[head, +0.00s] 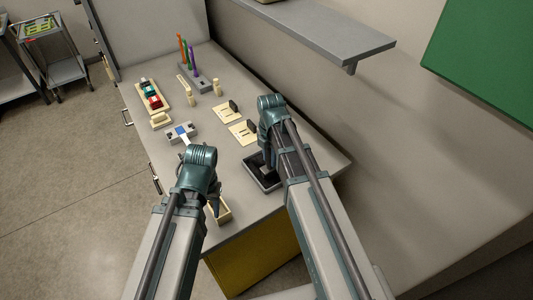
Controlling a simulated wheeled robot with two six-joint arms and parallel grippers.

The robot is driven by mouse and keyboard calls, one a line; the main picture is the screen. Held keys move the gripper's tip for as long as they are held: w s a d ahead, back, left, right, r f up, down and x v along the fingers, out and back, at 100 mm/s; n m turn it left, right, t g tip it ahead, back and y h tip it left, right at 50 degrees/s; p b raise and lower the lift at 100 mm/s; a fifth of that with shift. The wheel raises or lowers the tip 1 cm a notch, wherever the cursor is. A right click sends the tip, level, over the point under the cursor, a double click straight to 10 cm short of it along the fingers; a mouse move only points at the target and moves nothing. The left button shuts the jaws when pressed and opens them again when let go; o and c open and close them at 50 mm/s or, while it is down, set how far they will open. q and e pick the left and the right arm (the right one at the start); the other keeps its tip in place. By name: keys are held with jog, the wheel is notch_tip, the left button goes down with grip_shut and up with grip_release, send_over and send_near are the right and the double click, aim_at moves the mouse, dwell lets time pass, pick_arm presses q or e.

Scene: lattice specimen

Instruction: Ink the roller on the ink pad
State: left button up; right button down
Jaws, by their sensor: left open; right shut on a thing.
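The ink pad looks to be the dark shallow tray (251,170) on the front right of the bench. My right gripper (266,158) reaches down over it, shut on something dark. This is likely the roller, but arm and gripper hide most of it, and I cannot tell whether it touches the pad. My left gripper (215,203) is open, above or beside a small cream box (222,215) near the front edge. My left wrist hides part of that box.
Cream blocks with dark upright pieces (243,132) stand behind the pad. A rack with coloured sticks (195,77), a tray of coloured items (151,96) and a grey block with a blue patch (182,132) stand further back. A shelf (325,35) overhangs at upper right.

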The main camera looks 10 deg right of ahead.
jog(key=shift+s+d, duration=0.1)
jog(key=shift+s, duration=0.2)
notch_tip(320, 180, up, 7)
jog(key=p, duration=0.7)
jog(key=shift+r, duration=0.1)
